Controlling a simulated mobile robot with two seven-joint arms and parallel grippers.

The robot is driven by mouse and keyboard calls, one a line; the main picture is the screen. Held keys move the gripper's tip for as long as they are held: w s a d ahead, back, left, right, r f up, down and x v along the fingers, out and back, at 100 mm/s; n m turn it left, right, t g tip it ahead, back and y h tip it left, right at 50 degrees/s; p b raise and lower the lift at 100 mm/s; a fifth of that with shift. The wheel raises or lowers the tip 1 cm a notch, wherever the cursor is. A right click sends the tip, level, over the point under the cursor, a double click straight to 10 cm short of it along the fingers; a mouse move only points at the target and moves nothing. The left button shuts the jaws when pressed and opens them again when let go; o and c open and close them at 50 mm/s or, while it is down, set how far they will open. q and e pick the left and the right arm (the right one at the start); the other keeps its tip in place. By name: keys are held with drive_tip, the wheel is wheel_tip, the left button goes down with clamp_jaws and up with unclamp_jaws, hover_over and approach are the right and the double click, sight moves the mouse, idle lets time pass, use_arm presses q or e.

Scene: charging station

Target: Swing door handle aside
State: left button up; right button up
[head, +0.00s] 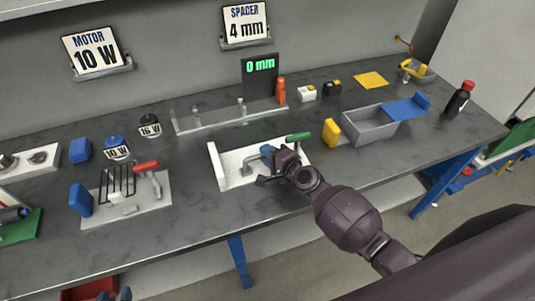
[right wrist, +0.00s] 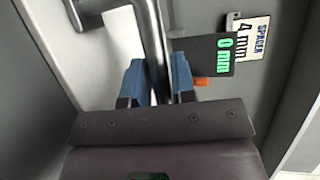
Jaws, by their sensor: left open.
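The grey metal door handle (head: 252,163) is a bent bar on the white fixture (head: 222,172) in the middle of the bench. In the right wrist view the bar (right wrist: 152,35) runs down between my blue fingers. My right gripper (head: 272,156) is at the bar, with one finger on each side (right wrist: 157,78); the bar fills most of the gap and the fingers look closed on it. The finger contact is partly hidden in the head view.
A green-handled lever (head: 298,137) stands just behind my right gripper. A yellow block (head: 331,132) and a grey bin (head: 369,127) are to the right. A red-handled clamp fixture (head: 147,167) is to the left. A gauge rail (head: 215,118) with a "0 mm" display (head: 260,66) stands behind.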

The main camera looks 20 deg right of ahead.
clamp_jaws()
use_arm(q)
drive_tip(key=shift+s+f, duration=0.15)
drive_tip(key=shift+s, duration=0.15)
